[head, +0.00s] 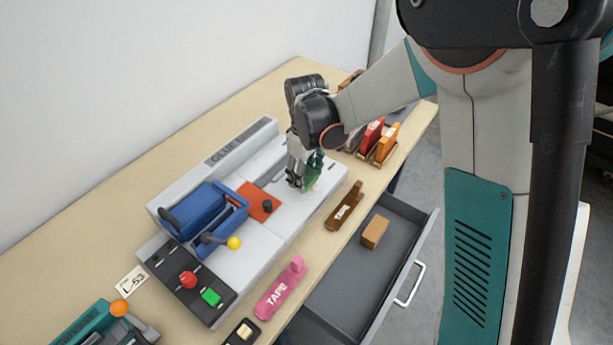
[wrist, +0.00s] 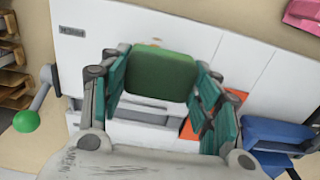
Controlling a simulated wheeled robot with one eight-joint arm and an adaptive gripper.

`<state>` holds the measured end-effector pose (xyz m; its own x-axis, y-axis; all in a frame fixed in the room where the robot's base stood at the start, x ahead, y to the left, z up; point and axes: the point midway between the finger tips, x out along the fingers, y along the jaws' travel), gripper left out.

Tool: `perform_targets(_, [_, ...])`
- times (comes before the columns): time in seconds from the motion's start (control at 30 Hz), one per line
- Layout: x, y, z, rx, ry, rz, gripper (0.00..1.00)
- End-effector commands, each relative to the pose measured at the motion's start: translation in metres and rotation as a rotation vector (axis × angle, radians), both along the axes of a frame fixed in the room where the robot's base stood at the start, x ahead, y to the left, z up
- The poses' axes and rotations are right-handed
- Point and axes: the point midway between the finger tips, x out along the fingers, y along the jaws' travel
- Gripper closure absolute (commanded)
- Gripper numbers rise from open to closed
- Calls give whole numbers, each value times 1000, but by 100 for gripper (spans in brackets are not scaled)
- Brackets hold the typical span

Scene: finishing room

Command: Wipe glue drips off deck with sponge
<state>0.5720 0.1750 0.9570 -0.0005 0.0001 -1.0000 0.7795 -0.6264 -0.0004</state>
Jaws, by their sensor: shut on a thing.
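My gripper (head: 303,182) is low over the white deck (head: 290,222) of the machine marked GLUE, right of the orange plate (head: 254,198). It is shut on a green sponge (wrist: 161,75), which lies between the teal fingers in the wrist view. The fingers hide most of the sponge in the head view. A small tan patch (wrist: 154,43) shows just past the sponge's edge; I cannot tell if it is a glue drip. I cannot tell whether the sponge touches the deck, and any drips under it are hidden.
A blue clamp unit (head: 195,207) and a yellow-knobbed lever (head: 233,243) stand left on the machine. Brown (head: 345,207) and pink (head: 281,289) tape holders lie along the bench front. An open drawer (head: 350,270) holds a tan block (head: 374,232). Racks (head: 378,143) stand behind my gripper.

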Motion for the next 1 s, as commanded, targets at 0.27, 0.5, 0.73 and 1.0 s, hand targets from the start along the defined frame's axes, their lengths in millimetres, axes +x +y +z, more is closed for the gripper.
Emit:
perform_targets(0.27, [2, 2, 28, 0, 0, -3, 69])
perform_targets(0.5, [4, 3, 46, 0, 0, -6, 69])
perform_targets(0.73, [4, 4, 46, 0, 0, -6, 69])
perform_targets(1.0, [4, 3, 46, 0, 0, -6, 69])
